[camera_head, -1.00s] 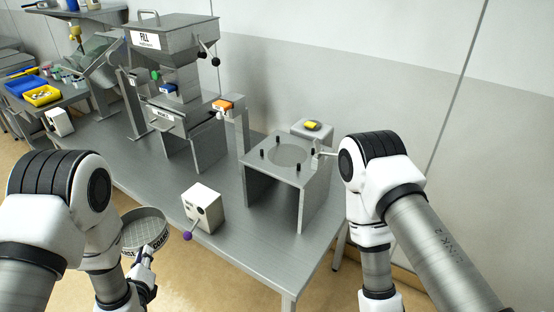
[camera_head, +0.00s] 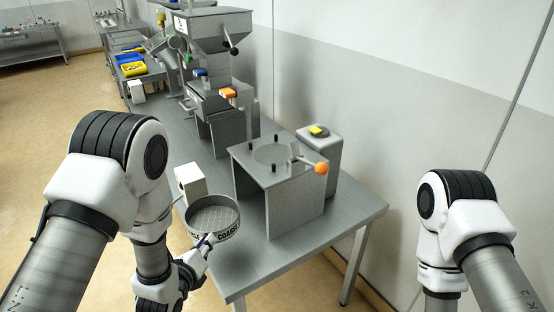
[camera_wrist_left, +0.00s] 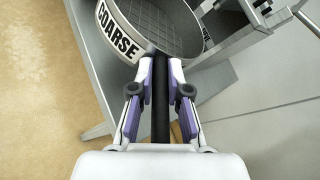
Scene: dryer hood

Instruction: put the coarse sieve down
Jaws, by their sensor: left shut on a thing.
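The coarse sieve (camera_head: 213,218) is a round grey pan with a mesh floor and the word COARSE on its rim. My left gripper (camera_head: 203,250) is shut on its handle and holds it at the table's near edge, beside the grey stand. In the left wrist view the gripper (camera_wrist_left: 160,75) grips the dark handle, and the sieve (camera_wrist_left: 150,25) extends beyond the fingertips. I cannot tell whether the sieve touches the table. My right arm shows at the right of the head view, but its gripper is out of frame.
A grey stand (camera_head: 290,205) with a round opening, black pegs and an orange-knobbed lever is right of the sieve. A white box (camera_head: 190,182) sits behind the sieve. A grey block with a yellow top (camera_head: 320,150) stands behind the stand. Bare tabletop (camera_head: 325,240) lies at the front right.

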